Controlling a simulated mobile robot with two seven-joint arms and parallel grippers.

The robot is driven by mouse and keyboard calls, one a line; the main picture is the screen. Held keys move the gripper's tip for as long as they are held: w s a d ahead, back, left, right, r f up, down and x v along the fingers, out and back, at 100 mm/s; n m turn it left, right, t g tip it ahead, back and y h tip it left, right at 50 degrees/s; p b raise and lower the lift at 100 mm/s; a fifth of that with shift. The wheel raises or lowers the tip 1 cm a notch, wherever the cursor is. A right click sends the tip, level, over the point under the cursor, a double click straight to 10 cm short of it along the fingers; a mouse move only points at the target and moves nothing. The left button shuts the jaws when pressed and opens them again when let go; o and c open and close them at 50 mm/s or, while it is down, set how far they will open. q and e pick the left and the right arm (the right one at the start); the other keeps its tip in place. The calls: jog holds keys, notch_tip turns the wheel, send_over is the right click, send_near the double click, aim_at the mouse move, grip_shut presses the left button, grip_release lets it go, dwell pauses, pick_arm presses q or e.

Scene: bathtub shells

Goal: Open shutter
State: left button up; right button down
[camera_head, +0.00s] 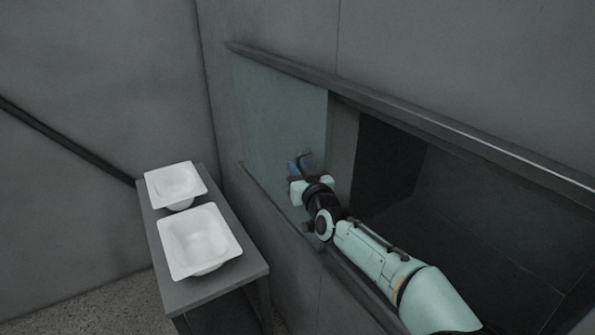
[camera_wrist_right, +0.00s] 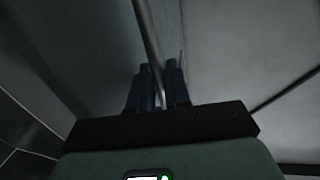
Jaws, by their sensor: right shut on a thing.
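The shutter (camera_head: 283,115) is a flat grey-green sliding panel in the wall frame. It covers the left part of the opening (camera_head: 470,205), and the right part is uncovered and dark inside. My right gripper (camera_head: 300,163) is at the lower right part of the panel. It is shut on the shutter handle (camera_head: 307,154), a thin bar. In the right wrist view the handle (camera_wrist_right: 146,40) runs down between the blue fingers of the gripper (camera_wrist_right: 158,85). The fingers hide part of the handle. My left gripper is not in view.
A grey bench (camera_head: 195,292) stands left of the opening and holds two white basins (camera_head: 199,240) (camera_head: 175,185). The shutter slides between an upper rail (camera_head: 420,122) and a lower ledge (camera_head: 285,215). A dark rail (camera_head: 65,142) runs along the left wall.

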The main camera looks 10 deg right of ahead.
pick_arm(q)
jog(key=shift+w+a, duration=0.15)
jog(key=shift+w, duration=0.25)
pick_arm(e)
jog(key=shift+w+a, duration=0.15)
jog(key=shift+w, duration=0.2)
jog(key=shift+f, duration=0.1)
jog(key=c, duration=1.3)
grip_release()
jog(key=shift+o, duration=0.2)
jog(key=shift+s, duration=0.1)
pick_arm(q)
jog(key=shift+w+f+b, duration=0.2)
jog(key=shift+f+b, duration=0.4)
jog(key=shift+b, duration=0.1)
pick_arm(e)
jog(key=s+d, duration=0.2)
jog(key=s, duration=1.1)
